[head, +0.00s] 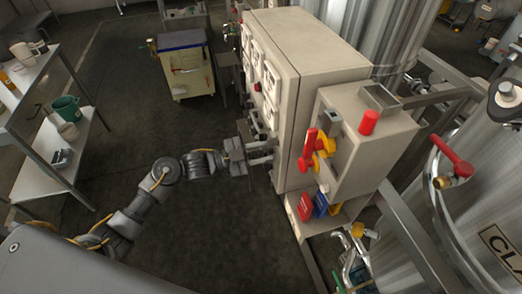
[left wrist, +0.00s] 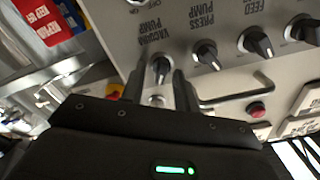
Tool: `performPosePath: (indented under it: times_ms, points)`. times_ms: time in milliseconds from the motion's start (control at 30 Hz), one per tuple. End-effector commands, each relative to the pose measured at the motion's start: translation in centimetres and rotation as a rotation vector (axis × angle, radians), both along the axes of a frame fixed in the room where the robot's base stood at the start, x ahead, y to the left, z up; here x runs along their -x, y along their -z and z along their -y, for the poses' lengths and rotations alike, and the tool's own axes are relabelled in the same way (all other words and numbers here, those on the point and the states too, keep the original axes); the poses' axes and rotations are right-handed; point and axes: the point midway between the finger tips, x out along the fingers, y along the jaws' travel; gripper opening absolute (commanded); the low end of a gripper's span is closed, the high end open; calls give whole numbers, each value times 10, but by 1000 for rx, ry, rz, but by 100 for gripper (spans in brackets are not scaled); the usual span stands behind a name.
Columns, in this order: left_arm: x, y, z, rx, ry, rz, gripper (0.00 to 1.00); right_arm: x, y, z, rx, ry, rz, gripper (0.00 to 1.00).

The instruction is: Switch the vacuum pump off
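The vacuum pump switch (left wrist: 160,67) is a black rotary knob on a pale panel, under the label VACUUM PUMP in the left wrist view. My left gripper (left wrist: 160,80) has its two dark fingers apart, one on each side of this knob. I cannot tell whether they touch it. In the head view my left gripper (head: 262,152) is at the side face of the beige control cabinet (head: 310,55). The knob itself cannot be made out there. My right gripper is not in view.
Press pump (left wrist: 206,55) and feed pump (left wrist: 257,42) knobs sit close beside, with a bar handle (left wrist: 235,97) and a red button (left wrist: 256,110) nearby. A cart (head: 187,70) and a shelf table (head: 45,160) stand left. The floor between is clear.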

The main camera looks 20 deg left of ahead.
Motion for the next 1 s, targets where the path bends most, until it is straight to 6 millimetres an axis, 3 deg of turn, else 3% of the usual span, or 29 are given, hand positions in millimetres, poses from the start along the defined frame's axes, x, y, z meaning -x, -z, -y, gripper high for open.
performPosePath:
  times_ms: [100,333,667,1000]
  points:
    - [0,0,0,0,0,0,28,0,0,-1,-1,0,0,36]
    - [0,0,-1,0,0,0,0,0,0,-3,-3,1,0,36]
    - [0,-2,-1,26,-1,-43,0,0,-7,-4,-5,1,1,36]
    - [-1,-5,-2,155,-2,-251,0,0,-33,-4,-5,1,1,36]
